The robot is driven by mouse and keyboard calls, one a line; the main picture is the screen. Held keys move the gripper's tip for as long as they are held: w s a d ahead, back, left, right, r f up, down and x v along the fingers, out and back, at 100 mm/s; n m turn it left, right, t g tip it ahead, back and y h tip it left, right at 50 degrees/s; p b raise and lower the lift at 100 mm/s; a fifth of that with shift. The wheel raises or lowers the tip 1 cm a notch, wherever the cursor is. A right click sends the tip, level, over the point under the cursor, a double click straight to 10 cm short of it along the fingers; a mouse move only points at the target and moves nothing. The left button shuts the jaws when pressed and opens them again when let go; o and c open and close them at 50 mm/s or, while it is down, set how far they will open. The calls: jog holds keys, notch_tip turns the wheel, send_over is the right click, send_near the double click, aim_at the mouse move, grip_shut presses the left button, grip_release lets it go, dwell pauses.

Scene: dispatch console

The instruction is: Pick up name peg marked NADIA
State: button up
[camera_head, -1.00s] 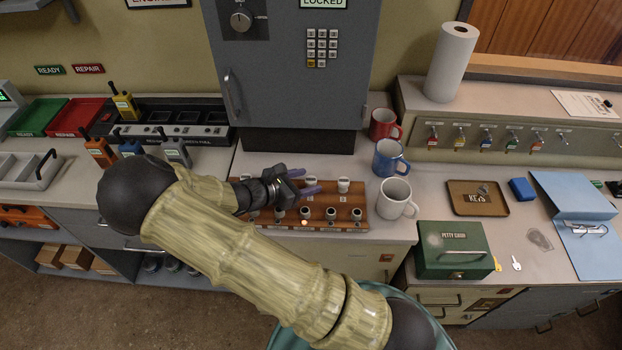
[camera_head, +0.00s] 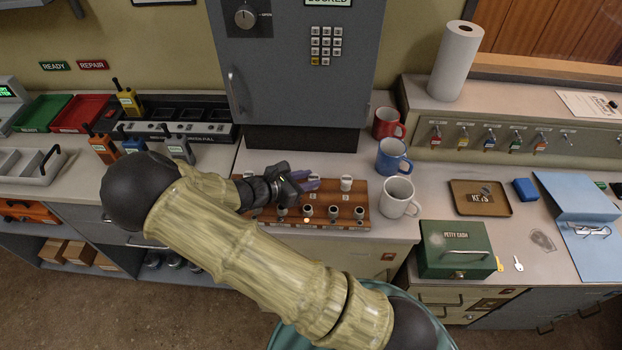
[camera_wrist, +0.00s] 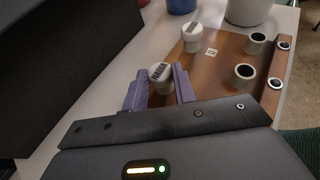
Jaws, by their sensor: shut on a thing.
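My gripper (camera_head: 308,183) has purple fingers and is at the wooden peg board (camera_head: 358,213), near its back left. In the wrist view my gripper (camera_wrist: 160,92) is shut on a white, round-topped name peg (camera_wrist: 160,72). Small dark lettering on its cap looks like NADIA, but it is tiny. The fingers hide the peg's lower part, so I cannot tell whether it is seated or lifted. Another white peg (camera_wrist: 191,37) stands upright farther along the board and also shows in the head view (camera_head: 346,182).
Dark-topped sockets or pegs (camera_head: 333,212) line the board's front row. A white mug (camera_head: 398,197), a blue mug (camera_head: 392,155) and a red mug (camera_head: 387,122) stand just right of it. The grey cabinet (camera_head: 295,75) rises behind. A green cash box (camera_head: 455,249) sits farther right.

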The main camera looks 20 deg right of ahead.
jog(key=shift+r, duration=0.1)
notch_tip(320, 180, up, 10)
jog(key=b, duration=0.1)
dwell(0.4)
